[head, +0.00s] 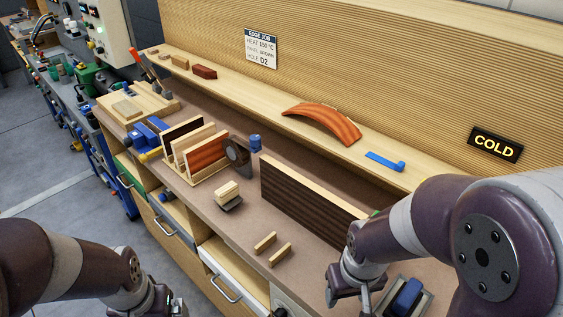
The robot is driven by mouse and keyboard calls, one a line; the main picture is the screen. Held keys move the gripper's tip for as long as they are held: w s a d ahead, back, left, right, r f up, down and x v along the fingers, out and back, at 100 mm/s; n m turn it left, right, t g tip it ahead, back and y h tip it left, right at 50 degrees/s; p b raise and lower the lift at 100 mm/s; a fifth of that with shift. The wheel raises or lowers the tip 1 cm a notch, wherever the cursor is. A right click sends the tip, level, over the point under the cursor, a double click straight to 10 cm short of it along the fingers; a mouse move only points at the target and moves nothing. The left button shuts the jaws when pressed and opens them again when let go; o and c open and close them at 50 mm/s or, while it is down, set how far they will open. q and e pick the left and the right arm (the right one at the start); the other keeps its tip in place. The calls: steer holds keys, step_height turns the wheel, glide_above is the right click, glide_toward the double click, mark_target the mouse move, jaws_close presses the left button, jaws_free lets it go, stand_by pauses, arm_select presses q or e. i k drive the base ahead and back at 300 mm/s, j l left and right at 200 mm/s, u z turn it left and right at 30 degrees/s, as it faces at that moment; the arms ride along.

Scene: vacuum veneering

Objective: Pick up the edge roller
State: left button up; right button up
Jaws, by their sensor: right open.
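No tool here is clearly an edge roller. A small blue tool with a rounded end (385,161) lies on the upper ledge, right of a curved reddish veneered piece (322,122). A short blue cylindrical item (255,143) stands on the bench beside a dark tape roll (236,153); I cannot tell which is the roller. My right gripper (348,298) is open at the bottom, over the bench's front edge, below and left of the blue tool and apart from it. My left gripper (168,306) is at the bottom edge, partly cut off; its jaws are unclear.
A dark striped panel (308,201) stands on edge on the bench. A rack (184,172) holds several upright panels. A blue-handled tool (407,295) rests on a metal plate beside my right gripper. Two wooden strips (272,248) and a block (228,195) lie near the front.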

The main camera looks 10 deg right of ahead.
mark_target(227, 196)
steer(key=i+j+z, duration=0.2)
steer(key=z, duration=0.2)
steer(key=i+j+z, duration=0.15)
steer(key=j+z, duration=0.2)
steer(key=j, duration=0.15)
steer(key=i+j+z, duration=0.15)
steer(key=j+z, duration=0.25)
steer(key=z, duration=0.45)
